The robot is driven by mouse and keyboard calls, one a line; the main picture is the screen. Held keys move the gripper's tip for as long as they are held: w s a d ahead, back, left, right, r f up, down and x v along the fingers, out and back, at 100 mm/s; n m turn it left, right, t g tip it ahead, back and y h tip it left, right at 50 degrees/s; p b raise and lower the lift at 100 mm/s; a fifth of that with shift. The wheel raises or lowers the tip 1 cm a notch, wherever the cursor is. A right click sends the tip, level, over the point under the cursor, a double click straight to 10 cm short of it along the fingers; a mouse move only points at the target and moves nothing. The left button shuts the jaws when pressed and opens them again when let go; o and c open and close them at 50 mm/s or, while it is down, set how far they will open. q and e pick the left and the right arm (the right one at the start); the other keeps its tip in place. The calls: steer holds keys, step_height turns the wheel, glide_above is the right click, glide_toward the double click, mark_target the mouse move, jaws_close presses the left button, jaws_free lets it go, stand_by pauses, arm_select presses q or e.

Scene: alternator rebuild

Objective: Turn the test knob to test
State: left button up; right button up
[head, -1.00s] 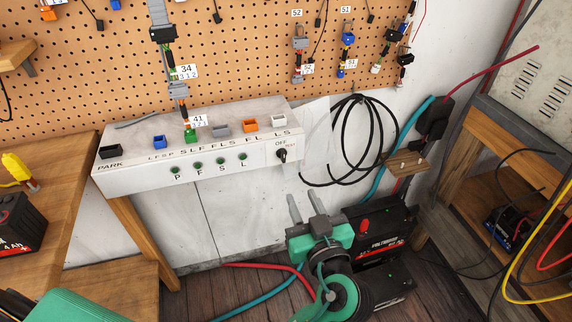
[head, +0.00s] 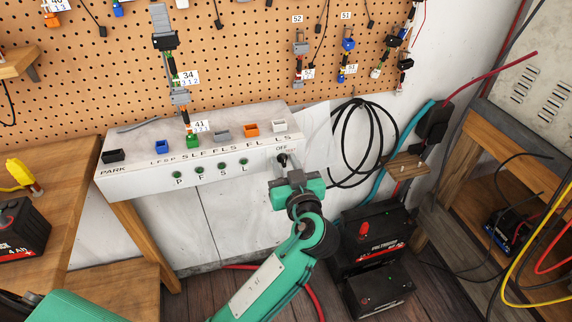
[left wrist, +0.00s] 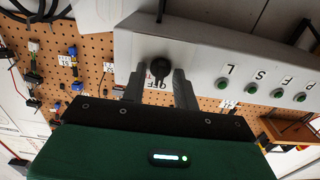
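The black test knob (head: 282,159) sits at the right end of the white test panel (head: 140,181), just below the OFF label. In the left wrist view the knob (left wrist: 160,68) stands out from the panel, with the OFF label beside it. My left gripper (head: 284,168) is at the panel's right end, right in front of the knob. In the left wrist view the two grey fingers of my left gripper (left wrist: 160,86) are apart, one on each side of the knob, with gaps visible. Which way the knob points is hard to tell. My right gripper is not in view.
Green buttons (head: 221,166) line the panel's front, left of the knob. Coloured sockets (head: 251,129) sit on its top. A coiled black cable (head: 357,140) hangs on the wall to the right. Batteries (head: 376,245) stand on the floor below, close to my left arm.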

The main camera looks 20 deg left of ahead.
arm_select(q)
steer(key=shift+c, duration=0.2)
jaws_close()
steer(key=shift+m, duration=0.3)
steer(key=shift+p, duration=0.35)
steer(key=shift+d+m+p, duration=0.1)
steer(key=shift+m+p, duration=3.45)
steer(key=shift+m, duration=2.25)
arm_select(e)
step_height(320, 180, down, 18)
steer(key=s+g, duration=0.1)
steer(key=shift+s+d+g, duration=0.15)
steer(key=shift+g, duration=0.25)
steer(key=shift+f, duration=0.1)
